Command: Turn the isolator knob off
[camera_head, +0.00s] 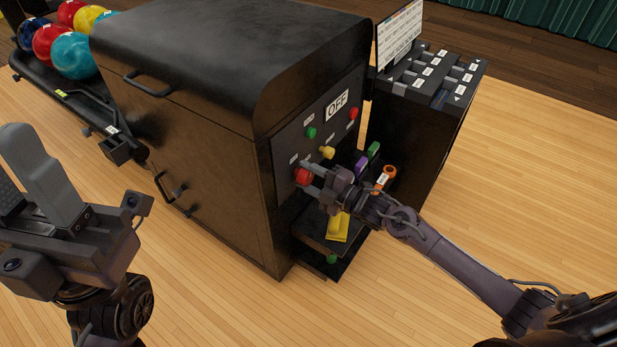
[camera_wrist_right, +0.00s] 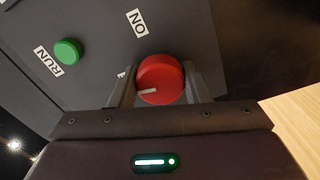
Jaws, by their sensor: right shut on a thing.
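The red isolator knob (camera_head: 303,176) sits low on the dark control panel (camera_head: 285,145) of the black machine. In the right wrist view the knob (camera_wrist_right: 160,78) is round, with a short white pointer mark on its lower left. The mark does not point at the ON label (camera_wrist_right: 137,23) above the knob. Another label left of the knob is mostly hidden by a finger. My right gripper (camera_head: 309,178) is shut on the knob, one finger on each side. My left gripper (camera_head: 25,185) is at the left, away from the machine; its finger gap is unclear.
A green button (camera_head: 311,133), a yellow knob (camera_head: 327,152), a red button (camera_head: 352,113) and an OFF sign (camera_head: 337,105) are on the panel. A yellow item (camera_head: 338,227) sits below my right gripper. A black cabinet (camera_head: 425,110) stands to the right. Wooden floor in front is clear.

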